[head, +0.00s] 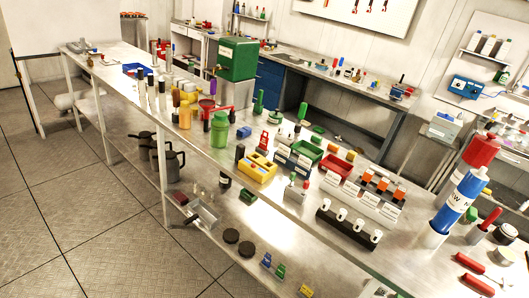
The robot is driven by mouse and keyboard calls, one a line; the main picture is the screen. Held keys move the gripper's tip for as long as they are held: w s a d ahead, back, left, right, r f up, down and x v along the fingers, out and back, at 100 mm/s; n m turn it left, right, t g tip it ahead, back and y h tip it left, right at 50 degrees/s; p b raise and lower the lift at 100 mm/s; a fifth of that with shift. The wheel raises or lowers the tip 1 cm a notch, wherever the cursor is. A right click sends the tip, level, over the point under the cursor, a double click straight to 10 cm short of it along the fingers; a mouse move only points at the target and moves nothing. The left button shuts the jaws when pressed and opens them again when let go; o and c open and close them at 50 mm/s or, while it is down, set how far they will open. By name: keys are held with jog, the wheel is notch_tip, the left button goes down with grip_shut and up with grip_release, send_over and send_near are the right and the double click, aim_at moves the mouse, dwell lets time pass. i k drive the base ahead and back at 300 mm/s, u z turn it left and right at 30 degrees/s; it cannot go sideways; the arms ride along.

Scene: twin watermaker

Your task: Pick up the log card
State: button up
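I cannot pick out the log card for sure. Small pale items lie on the long steel bench (265,197), too small to read at this distance. Several white labels show on the holders in the middle of the bench, but none is clearly a loose card. My gripper is not in view.
The bench carries a green box (237,58), a green bottle (220,130), a yellow block (257,167), a red bin (335,167), a black rack (347,228) and a blue cylinder (460,200). A lower shelf holds dark jugs (168,160). Tiled floor (60,215) at left is clear.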

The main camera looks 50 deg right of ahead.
aim_at(303, 161)
jog(key=z, duration=0.2)
jog(key=i, duration=1.3)
jog(key=z, duration=1.1)
jog(key=i, duration=0.7)
jog(key=z, duration=0.3)
jog(key=k, duration=0.95)
jog(key=z, duration=0.2)
jog(key=i, duration=0.95)
jog(key=u, duration=0.1)
